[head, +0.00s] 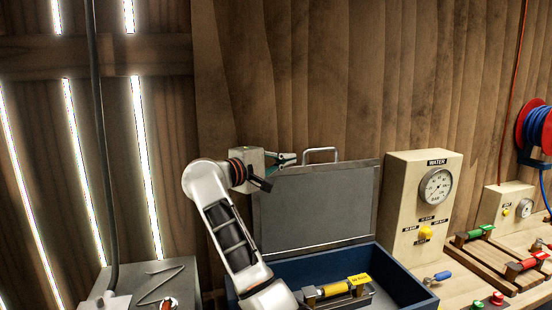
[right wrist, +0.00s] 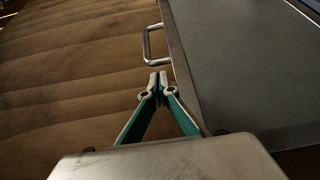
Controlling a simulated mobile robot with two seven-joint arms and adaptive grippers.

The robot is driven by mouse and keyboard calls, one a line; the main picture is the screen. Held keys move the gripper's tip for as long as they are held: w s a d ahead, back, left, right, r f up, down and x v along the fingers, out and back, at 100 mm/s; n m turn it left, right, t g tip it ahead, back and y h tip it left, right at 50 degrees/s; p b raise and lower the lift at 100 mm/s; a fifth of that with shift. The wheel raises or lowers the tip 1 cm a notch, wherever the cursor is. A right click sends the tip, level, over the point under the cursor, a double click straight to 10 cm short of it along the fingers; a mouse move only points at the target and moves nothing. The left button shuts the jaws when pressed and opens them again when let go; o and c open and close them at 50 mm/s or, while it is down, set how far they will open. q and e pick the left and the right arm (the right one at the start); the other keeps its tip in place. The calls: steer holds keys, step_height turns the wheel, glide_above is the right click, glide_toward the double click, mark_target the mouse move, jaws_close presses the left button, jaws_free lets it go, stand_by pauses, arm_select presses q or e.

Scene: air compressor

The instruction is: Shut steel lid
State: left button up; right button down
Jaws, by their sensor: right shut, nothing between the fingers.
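The steel lid (head: 318,210) stands raised at the back of the blue box, its grey inner face toward me. A metal handle (head: 321,151) sticks up from its top edge; in the right wrist view the handle (right wrist: 149,45) is at the lid's edge. My right gripper (head: 292,159) is at the lid's top left corner, left of the handle. In the right wrist view its fingertips (right wrist: 158,83) are together and empty, beside the lid's edge (right wrist: 180,75). I cannot tell whether they touch the lid. My left gripper is not in view.
The blue box (head: 405,273) holds a yellow-handled valve (head: 334,289). To its right stand a cream WATER gauge box (head: 424,205) and a board with green and red handles (head: 500,264). A grey box (head: 150,280) is at the left. A plank wall (head: 300,70) is behind the lid.

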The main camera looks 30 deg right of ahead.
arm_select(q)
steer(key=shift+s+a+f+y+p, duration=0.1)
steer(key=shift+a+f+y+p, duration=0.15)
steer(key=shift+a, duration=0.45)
arm_select(e)
steer(key=x, duration=0.3)
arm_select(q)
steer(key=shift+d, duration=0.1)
